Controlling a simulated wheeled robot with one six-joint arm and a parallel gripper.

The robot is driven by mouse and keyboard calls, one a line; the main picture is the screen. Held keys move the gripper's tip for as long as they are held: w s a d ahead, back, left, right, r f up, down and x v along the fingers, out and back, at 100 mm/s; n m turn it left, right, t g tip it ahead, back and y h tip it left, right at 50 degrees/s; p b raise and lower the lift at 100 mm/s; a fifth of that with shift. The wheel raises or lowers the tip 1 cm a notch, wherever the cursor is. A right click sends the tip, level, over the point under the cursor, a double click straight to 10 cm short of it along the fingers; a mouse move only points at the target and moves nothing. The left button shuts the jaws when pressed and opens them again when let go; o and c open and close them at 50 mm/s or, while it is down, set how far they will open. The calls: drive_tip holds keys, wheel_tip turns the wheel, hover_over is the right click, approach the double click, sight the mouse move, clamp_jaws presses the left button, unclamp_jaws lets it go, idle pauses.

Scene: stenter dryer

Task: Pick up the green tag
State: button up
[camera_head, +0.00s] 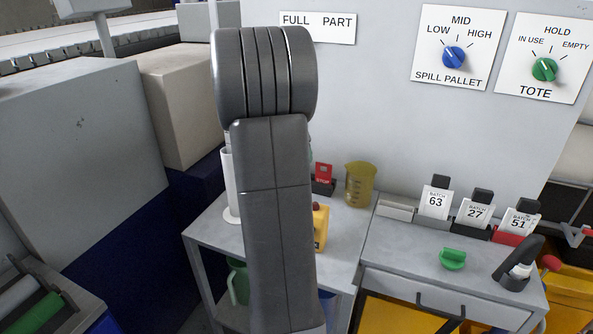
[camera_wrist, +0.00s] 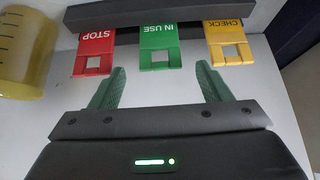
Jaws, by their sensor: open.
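The green tag (camera_wrist: 159,46), marked IN USE, hangs upside down in the wrist view from a dark rack (camera_wrist: 190,14), between a red STOP tag (camera_wrist: 95,50) and a yellow CHECK tag (camera_wrist: 229,43). It has a square cut-out at its end. My gripper (camera_wrist: 160,70) is open and empty, its two green fingers spread one to each side of the green tag's end. I cannot tell whether they touch it. In the head view the red tag (camera_head: 323,172) shows beside my arm, which hides the green tag and my gripper.
A yellow jug (camera_wrist: 24,50) stands left of the red tag in the wrist view; in the head view the jug (camera_head: 360,186) is right of it. A yellow device (camera_head: 321,228) is partly behind my arm. The right table holds batch cards (camera_head: 435,203) and a green object (camera_head: 452,260).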

drive_tip(key=x, duration=0.4)
drive_tip(key=shift+f+p, duration=0.25)
drive_tip(key=shift+p, duration=0.1)
drive_tip(key=c, duration=1.1)
drive_tip(key=shift+o, duration=0.2)
